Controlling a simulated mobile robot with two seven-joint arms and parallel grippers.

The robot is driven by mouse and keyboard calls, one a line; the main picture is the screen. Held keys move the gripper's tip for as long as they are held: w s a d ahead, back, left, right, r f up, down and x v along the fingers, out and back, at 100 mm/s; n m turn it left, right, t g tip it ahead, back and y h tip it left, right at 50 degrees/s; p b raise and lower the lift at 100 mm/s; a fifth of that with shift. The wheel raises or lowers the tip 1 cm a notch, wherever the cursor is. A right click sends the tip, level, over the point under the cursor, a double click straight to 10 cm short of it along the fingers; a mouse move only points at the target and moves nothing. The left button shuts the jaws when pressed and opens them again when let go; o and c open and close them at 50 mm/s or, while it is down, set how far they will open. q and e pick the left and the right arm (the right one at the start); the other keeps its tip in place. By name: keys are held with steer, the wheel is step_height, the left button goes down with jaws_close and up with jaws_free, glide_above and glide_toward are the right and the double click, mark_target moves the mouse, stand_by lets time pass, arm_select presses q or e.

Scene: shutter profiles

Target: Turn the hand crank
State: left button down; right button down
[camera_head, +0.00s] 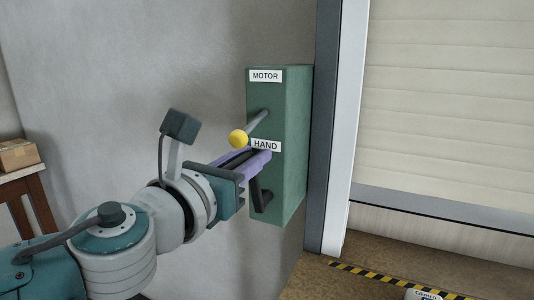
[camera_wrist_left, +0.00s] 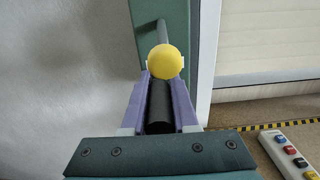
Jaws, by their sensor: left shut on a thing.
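The green drive box (camera_head: 280,170) is on the wall beside the shutter, with a MOTOR label above and a HAND label below. A lever with a yellow knob (camera_head: 238,138) slants from its front towards the HAND label. The black hand crank (camera_head: 260,193) sits low on the box front. My left gripper (camera_head: 258,157), with purple fingers, is shut on the crank's black grip (camera_wrist_left: 160,104), which lies between the fingers in the left wrist view. The yellow knob (camera_wrist_left: 165,62) shows just beyond the fingertips there. The fingers hide part of the crank. My right gripper is not in view.
The pale roller shutter (camera_head: 450,100) and its guide rail (camera_head: 340,130) stand right of the box. Yellow-black tape (camera_head: 375,276) marks the floor. A button pendant (camera_wrist_left: 291,153) lies at right. A cardboard box (camera_head: 18,155) sits on a wooden table at far left.

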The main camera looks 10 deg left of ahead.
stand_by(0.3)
arm_select(q)
steer(key=c, duration=0.7)
jaws_free()
steer(key=v, duration=1)
steer(key=shift+p, duration=0.3)
